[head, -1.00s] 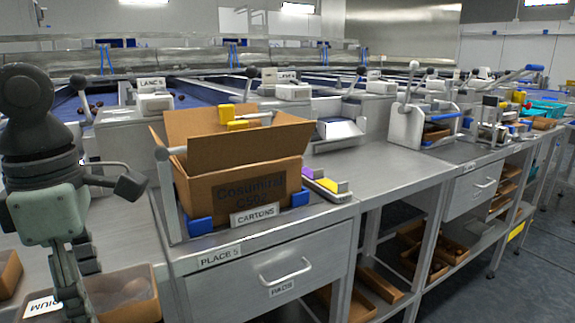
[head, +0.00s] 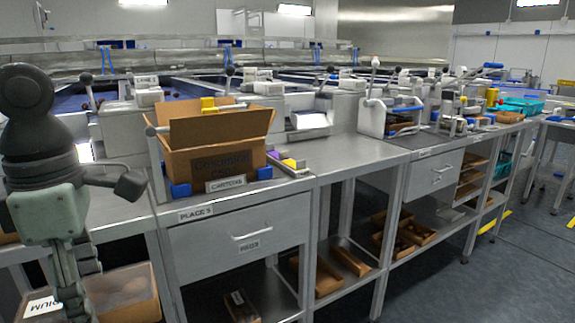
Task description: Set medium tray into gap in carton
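The open cardboard carton (head: 185,165) stands on the steel bench, flaps up, between blue corner holders and behind a CARTONS label (head: 226,183). Its inside is hidden by the front flap, so no gap shows. The medium tray (head: 140,306), brown with a clear-looking wall and a partly seen "DIUM" label, is at the bottom left, cut by the frame edge; dark round dates seem to lie in it. My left gripper (head: 72,298) points down at the tray's label end and appears shut on it; its fingertips are partly hidden. My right gripper is out of view.
A purple and yellow item (head: 290,163) lies right of the carton. The PLACE 5 drawer (head: 240,238) is shut below it. The bench top (head: 365,160) is clear towards the grey press-like device (head: 388,115). Brown trays (head: 330,275) lie on the lower shelf. Floor is open at right.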

